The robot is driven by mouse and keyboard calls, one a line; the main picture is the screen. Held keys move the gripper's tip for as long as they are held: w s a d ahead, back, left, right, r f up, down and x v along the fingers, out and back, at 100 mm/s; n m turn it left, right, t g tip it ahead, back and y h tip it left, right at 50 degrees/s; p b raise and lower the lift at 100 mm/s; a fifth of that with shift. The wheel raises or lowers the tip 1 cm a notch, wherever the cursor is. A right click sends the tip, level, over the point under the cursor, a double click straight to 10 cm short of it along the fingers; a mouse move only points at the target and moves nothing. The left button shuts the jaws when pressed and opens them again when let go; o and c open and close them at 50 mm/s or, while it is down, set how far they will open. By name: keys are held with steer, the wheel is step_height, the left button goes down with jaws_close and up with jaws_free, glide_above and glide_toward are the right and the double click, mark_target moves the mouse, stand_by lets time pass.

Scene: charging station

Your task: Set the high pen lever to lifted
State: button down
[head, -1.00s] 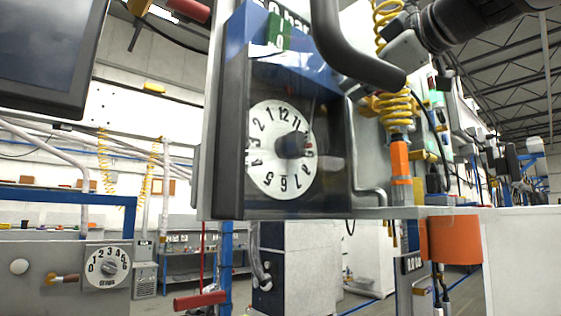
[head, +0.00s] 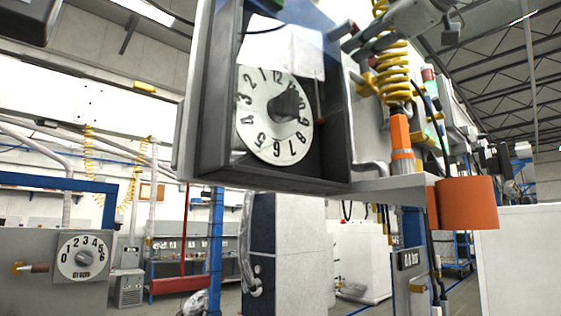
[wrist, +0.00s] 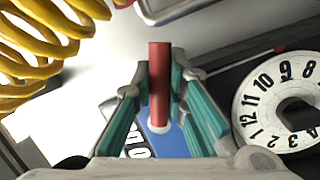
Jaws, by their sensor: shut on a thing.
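In the wrist view my gripper (wrist: 159,90) has its green-padded fingers on both sides of an upright red bar (wrist: 159,70), shut on it. The bar has a pale round lower end over a blue plate. I take it for the pen lever, but its setting cannot be told. A white numbered disc (wrist: 288,100) is at the right. In the head view the disc (head: 255,120) sits inside a dark open-looking box (head: 215,165), with a dark piece over its middle.
A yellow coiled hose (head: 393,60) with an orange fitting (head: 400,135) hangs right of the box; the coil (wrist: 40,45) is close in the wrist view. An orange cylinder (head: 467,203) is lower right. A panel with a 0–6 dial (head: 83,257) stands lower left.

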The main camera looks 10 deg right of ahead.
steer(key=shift+w+d+r+n+t+y+b, duration=0.1)
steer(key=shift+r+n+t+y+b, duration=0.2)
steer(key=shift+n+b, duration=0.7)
steer(key=shift+w+r+n+t+y+b, duration=0.1)
steer(key=shift+r+n+y+b, duration=0.3)
steer(key=shift+n, duration=1.1)
steer(key=shift+s, duration=0.1)
steer(key=c, duration=1.6)
jaws_free()
steer(key=shift+o, duration=0.2)
steer(key=v, duration=1.2)
